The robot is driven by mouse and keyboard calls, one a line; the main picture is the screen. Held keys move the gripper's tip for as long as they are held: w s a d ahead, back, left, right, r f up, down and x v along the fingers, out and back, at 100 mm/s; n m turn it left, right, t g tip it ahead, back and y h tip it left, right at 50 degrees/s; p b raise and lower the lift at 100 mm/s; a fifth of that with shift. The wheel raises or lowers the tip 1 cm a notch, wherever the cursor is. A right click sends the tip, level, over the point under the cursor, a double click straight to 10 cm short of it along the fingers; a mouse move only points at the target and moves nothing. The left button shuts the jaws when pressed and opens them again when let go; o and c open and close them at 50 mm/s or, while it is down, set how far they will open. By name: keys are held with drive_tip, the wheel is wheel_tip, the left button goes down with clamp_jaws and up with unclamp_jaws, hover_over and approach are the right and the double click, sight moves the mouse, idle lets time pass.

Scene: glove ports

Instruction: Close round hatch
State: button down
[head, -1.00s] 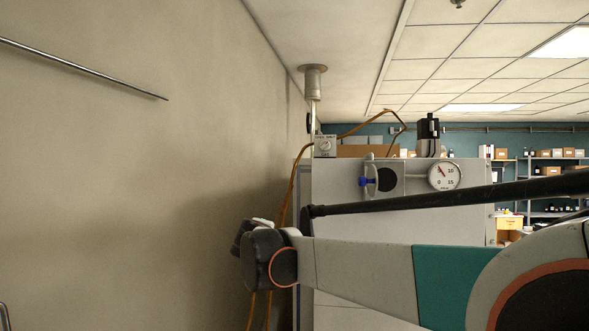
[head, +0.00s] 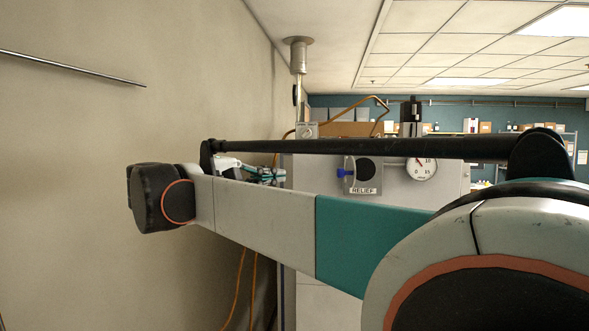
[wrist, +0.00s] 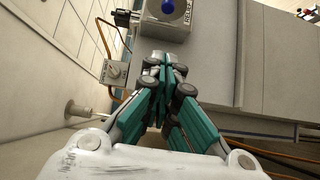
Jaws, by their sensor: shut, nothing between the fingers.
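The round hatch (head: 349,174) is a small grey disc with a blue knob, standing open and seen nearly edge-on. It sits at the left of a dark round opening (head: 366,169) in a plate marked RELIEF. In the wrist view the hatch (wrist: 152,9) shows at the top edge, partly cut off, with its blue knob. My gripper (head: 266,175) is left of the hatch in the head view, apart from it, and partly hidden by my arm. In the wrist view my gripper (wrist: 163,64) has its teal fingers together and empty, below the hatch.
The hatch is on a grey cabinet (head: 310,208) with a pressure gauge (head: 421,168) to the right. A beige wall (head: 80,180) runs along the left. Orange cables (head: 238,290) hang beside the cabinet. A small dial box (wrist: 115,73) is left of my gripper in the wrist view.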

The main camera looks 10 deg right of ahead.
drive_tip(key=s+d+p+x, duration=0.1)
drive_tip(key=s+p+x, duration=0.1)
drive_tip(key=x, duration=1)
drive_tip(key=shift+d+p, duration=0.55)
drive_tip(key=shift+p, duration=0.2)
drive_tip(key=shift+f, duration=0.1)
drive_tip(key=shift+s, duration=0.15)
